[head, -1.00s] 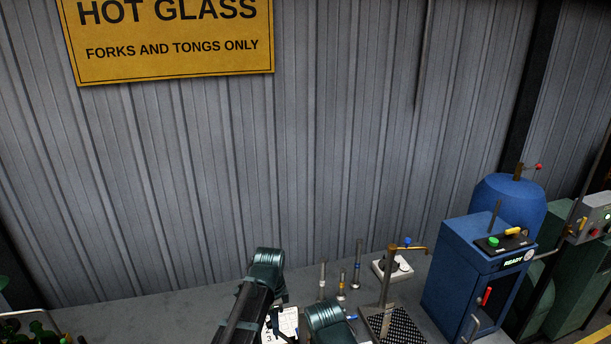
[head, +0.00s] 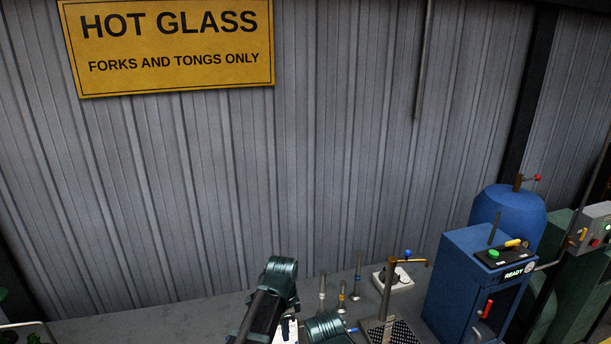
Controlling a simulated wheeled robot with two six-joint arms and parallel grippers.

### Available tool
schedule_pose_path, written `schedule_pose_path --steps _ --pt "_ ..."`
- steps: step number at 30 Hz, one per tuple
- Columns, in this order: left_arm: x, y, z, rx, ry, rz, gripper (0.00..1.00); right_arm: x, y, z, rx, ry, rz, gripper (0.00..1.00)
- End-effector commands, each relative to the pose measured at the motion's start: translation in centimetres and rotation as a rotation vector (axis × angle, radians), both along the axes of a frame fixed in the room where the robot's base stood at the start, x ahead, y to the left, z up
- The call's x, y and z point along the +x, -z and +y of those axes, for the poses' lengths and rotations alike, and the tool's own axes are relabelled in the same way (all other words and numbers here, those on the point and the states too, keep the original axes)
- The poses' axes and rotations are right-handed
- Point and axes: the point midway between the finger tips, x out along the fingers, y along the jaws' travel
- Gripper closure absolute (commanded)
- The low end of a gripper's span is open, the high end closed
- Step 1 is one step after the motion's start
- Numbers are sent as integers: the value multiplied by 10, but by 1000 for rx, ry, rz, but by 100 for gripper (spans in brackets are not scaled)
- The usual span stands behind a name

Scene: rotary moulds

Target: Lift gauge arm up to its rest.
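A thin brass-brown post (head: 388,285) stands on the bench at the lower middle right, on a dark perforated plate (head: 403,334). A short brass arm (head: 418,261) sticks out to the right near its top, roughly level; this looks like the gauge arm, but I cannot be sure. A blue knob (head: 407,254) shows beside it. My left arm rises from the bottom edge, left of the post, with dark green joint housings. Its fingers cannot be made out, so its opening and any hold are hidden. My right gripper does not show.
A blue cabinet (head: 459,285) with a READY display stands right of the post, with a blue tank (head: 509,214) behind. A white box (head: 401,281) and slim upright pins (head: 357,272) stand near the post. A corrugated wall closes the back. Bare bench (head: 150,326) lies at left.

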Motion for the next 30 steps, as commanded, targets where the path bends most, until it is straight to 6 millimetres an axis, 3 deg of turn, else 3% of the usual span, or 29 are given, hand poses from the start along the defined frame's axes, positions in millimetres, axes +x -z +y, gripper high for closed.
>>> schedule_pose_path --steps 27,30 --pt "9 1 -31 -2 1 -1 100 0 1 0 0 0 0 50" --pt "9 1 -31 -3 2 -1 84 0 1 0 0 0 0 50"
